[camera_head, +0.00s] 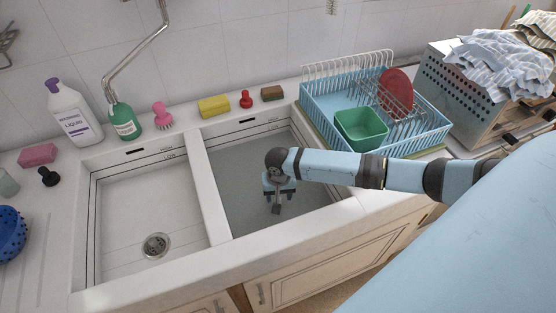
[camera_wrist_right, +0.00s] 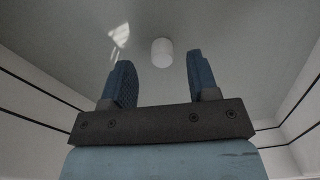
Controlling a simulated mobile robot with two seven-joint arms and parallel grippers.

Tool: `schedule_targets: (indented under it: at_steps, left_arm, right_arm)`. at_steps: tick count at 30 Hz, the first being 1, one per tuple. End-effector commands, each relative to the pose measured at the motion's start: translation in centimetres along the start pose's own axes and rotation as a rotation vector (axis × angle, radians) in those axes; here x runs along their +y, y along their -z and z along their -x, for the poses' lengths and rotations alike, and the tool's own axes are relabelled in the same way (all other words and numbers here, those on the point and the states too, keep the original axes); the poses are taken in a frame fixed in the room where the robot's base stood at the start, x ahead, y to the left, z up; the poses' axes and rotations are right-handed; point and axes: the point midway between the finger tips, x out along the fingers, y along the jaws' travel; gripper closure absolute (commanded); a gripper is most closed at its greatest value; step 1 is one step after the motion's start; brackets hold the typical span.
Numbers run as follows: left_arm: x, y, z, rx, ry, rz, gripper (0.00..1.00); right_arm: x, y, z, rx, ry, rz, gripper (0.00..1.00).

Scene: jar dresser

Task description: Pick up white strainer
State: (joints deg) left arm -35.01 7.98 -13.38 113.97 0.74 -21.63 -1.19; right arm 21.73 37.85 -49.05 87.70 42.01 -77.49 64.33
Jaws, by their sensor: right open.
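A small white cylinder (camera_wrist_right: 162,52), which looks like the white strainer, shows in the right wrist view. It lies beyond the fingertips, roughly midway between them, and neither finger visibly touches it. My right gripper (camera_head: 278,198) reaches down into the right sink basin in the head view. Its two blue fingers stand apart in the wrist view (camera_wrist_right: 159,62), with nothing clamped between them. In the head view I cannot make out the strainer clearly; the gripper and arm cover part of the basin. My left gripper is not in view.
The right basin (camera_head: 232,165) has a greyish, water-like surface and walls around my gripper. A divider (camera_head: 211,190) separates it from the empty left basin (camera_head: 125,210). A blue dish rack (camera_head: 325,105) with a green tub (camera_head: 360,130) stands at right. Sponges and bottles line the back.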

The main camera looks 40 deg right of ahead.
Motion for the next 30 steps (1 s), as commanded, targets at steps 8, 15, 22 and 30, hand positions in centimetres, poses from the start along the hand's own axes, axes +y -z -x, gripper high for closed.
schedule_targets:
  at_steps: [8, 15, 22, 30]
  left_arm:
    - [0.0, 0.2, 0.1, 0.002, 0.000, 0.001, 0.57]
    - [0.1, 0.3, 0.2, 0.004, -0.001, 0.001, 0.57]
    - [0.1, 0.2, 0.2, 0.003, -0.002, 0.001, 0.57]
    - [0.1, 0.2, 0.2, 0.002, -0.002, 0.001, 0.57]
  right_arm:
    - [-0.2, 0.1, -3.0, 0.001, -0.001, 0.000, 0.46]
    - [-0.2, 0.1, -3.0, 0.001, 0.000, 0.000, 0.52]
    - [-0.2, 0.1, -3.0, 0.001, 0.000, 0.000, 0.99]
    - [-0.2, 0.1, -2.9, 0.001, 0.000, 0.000, 0.99]
